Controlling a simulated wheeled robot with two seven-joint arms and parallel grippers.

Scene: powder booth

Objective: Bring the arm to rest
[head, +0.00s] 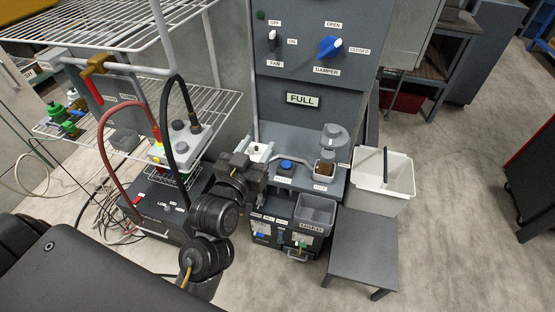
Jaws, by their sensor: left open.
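My left arm reaches up from the bottom of the head view, and its gripper (246,164) is over the front left part of the grey booth console (335,190). The gripper is open, and I see nothing held in it. It is just left of a blue button (286,165) on the console and close to a small white part (259,151). I cannot tell whether it touches either. My right gripper is not in view.
A panel (310,38) with fan and damper knobs stands behind. Wire racks (205,105), hoses (108,150) and a black unit (155,212) are at left. A white bin (372,190) sits by a grey bench (362,245) at right.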

